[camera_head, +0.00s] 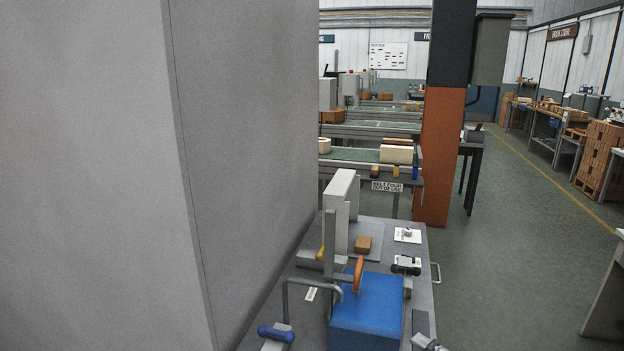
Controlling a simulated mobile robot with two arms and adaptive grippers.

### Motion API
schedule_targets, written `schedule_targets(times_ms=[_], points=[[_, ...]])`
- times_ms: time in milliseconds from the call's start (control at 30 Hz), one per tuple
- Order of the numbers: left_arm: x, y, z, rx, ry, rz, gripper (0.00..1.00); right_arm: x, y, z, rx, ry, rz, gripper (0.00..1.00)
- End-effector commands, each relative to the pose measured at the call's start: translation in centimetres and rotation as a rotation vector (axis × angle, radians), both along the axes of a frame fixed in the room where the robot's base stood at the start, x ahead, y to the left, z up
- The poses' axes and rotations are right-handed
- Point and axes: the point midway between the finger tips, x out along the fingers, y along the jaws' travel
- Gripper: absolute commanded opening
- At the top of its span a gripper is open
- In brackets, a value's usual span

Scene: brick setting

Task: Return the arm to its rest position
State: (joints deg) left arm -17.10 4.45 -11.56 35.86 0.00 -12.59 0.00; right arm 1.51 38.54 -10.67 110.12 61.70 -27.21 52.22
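Neither of my grippers can be made out in the head view, and no arm of mine can be told for sure. A large plain grey surface (90,170) fills the left half of the view, very close. Whatever lies behind it is hidden.
A grey bench (395,335) at the bottom centre carries a blue block (368,308), an upright grey machine (338,210), a tan brick (363,244) and small tools. An orange and black pillar (440,150) stands behind it. The green floor (510,260) to the right is open.

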Motion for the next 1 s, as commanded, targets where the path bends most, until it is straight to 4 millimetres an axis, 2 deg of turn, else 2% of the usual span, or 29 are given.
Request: schedule_targets(times_ms=[100, 267, 367, 500, 733, 1000], points=[[0.9, 0.4, 0.1, 0.004, -0.012, 0.002, 0.36, -1.9, 1.7, -2.0, -0.093, 0.016, 0.049, 0.41], [0.9, 0.7, 0.0, 0.008, -0.012, 0.003, 0.36, -5.5, 4.1, -5.2, -0.278, 0.042, 0.139, 0.41], [0.2, 0.7, 0.0, 0.008, -0.003, 0.003, 0.36, -8.6, 5.4, -7.5, -0.428, 0.062, 0.209, 0.41], [-0.9, 0.6, -0.1, 0.008, 0.014, 0.003, 0.36, -13.7, 6.5, -10.5, -0.669, 0.110, 0.317, 0.41], [-0.9, 0.4, -0.1, 0.005, 0.015, 0.001, 0.36, -21.3, 5.2, -13.1, -0.991, 0.237, 0.459, 0.41], [-0.6, 0.1, -0.1, 0.001, 0.010, 0.000, 0.36, -28.1, 2.6, -13.5, -1.196, 0.410, 0.577, 0.41]])
